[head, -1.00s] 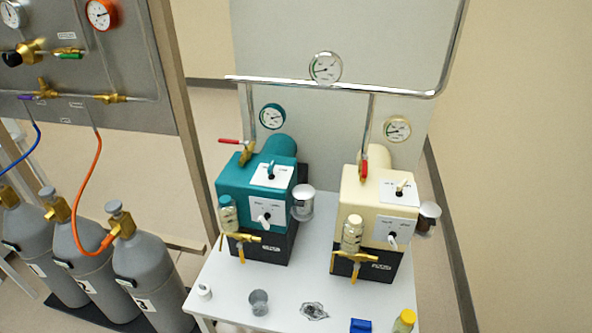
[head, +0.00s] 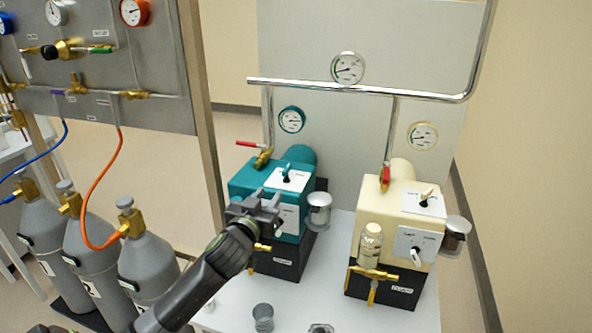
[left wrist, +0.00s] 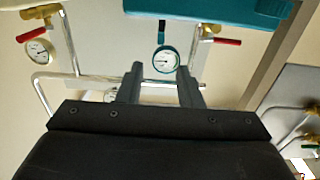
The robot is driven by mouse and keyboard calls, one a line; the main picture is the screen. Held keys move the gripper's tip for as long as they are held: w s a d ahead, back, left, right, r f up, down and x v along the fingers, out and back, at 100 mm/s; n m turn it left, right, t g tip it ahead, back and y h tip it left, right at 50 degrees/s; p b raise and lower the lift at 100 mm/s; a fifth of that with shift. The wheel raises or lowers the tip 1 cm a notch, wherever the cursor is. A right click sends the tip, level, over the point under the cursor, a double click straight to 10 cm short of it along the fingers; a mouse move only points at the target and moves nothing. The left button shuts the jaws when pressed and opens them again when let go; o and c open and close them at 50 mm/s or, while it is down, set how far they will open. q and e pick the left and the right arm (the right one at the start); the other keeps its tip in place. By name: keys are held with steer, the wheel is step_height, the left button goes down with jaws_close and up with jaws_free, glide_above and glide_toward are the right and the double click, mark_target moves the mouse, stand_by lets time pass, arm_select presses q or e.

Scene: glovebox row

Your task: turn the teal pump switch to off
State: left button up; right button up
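The teal pump (head: 248,180) stands on the white bench. Its top plate carries a teal toggle switch (head: 286,172), which leans up and back in the head view; the plate's lettering is too small to read. My left gripper (head: 268,203) is in front of the pump and covers much of its front panel (head: 290,218) and the white lever there. I cannot tell whether it touches the pump. In the left wrist view my left gripper (left wrist: 160,82) has its fingers apart with nothing between them. A teal edge of the pump (left wrist: 225,8) shows at the top. My right gripper is out of view.
A cream pump (head: 385,205) with a similar switch stands to the right. A red-handled brass valve (head: 263,158) and a glass jar (head: 319,208) flank the teal pump. Grey cylinders (head: 148,265) stand at left. A small grey cup (head: 263,316) is on the bench.

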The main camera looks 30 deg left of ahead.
mark_target(290, 166)
arm_select(q)
steer(key=p+x, duration=0.1)
steer(key=x, duration=1.5)
steer(key=shift+w, duration=0.4)
steer(key=shift+c, duration=0.3)
jaws_close()
